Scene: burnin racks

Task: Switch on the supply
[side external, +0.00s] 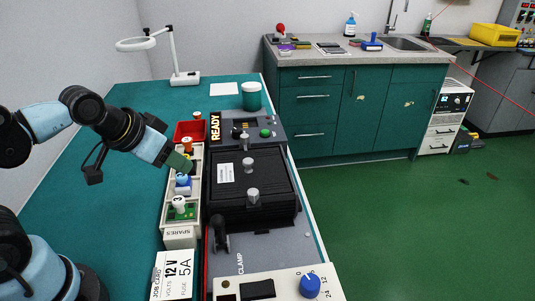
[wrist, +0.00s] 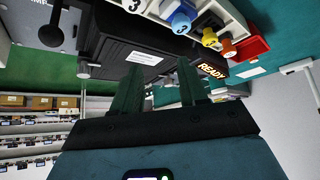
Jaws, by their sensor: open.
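The supply (side external: 275,270) is a cream box at the bottom of the side external view, cut off by the frame edge. Its top face has a black switch (side external: 258,289) and a blue knob (side external: 310,285) with a dial marked 0, 12 and 24. I cannot tell the switch's position or the knob's exact setting. My gripper (side external: 180,163) is over the spares tray, well behind the supply. In the wrist view my gripper (wrist: 158,88) shows two dark green fingers apart with nothing between them. A job card (side external: 172,275) reads 12 V and fuse 5A.
The spares tray (side external: 181,236) holds several knobbed parts. A black lidded rack (side external: 265,205) stands beside it, with a clamp lever (side external: 220,235) in front. A READY sign (side external: 215,128), a red bin (side external: 189,131) and a green cup (side external: 251,97) are behind.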

